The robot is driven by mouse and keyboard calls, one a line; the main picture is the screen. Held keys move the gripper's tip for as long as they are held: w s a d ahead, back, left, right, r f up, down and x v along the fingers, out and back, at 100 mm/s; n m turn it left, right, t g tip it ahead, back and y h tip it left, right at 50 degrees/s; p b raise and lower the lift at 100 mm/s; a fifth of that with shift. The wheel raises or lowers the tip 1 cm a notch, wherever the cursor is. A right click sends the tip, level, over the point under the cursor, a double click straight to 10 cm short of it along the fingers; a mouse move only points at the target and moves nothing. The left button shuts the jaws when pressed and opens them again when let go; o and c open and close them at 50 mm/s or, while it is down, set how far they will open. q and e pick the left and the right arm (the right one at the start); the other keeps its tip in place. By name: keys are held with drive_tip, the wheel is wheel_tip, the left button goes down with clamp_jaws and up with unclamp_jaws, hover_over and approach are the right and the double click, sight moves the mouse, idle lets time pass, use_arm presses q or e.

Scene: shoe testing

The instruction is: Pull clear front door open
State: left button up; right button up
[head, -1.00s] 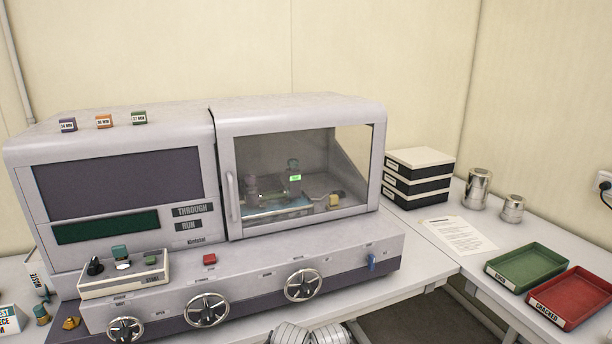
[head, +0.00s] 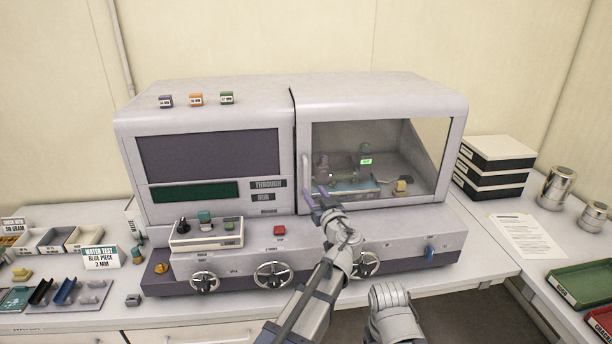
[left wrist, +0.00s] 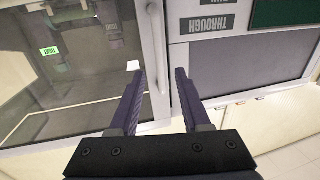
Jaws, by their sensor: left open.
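The clear front door (head: 335,150) is a framed window on the right half of the grey machine and looks closed. Its vertical light handle (head: 305,166) is on the door's left edge; it also shows in the left wrist view (left wrist: 157,45). My left gripper (head: 319,198) is at the handle's lower end, in front of the door. In the left wrist view, which shows the machine's lettering upside down, its two dark open fingers (left wrist: 162,78) point at the handle, which lines up between the tips. I cannot tell whether they touch it. My right gripper is not in view.
The machine's lower ledge carries a red button (head: 279,230), handwheels (head: 273,275) and a small control box (head: 206,233) below and beside my arm. Black-and-white boxes (head: 495,168) stand right of the machine. Small trays (head: 50,240) lie at the left.

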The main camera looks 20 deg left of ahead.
sight(307, 181)
use_arm(q)
drive_tip(key=shift+x, duration=3.95)
clamp_jaws()
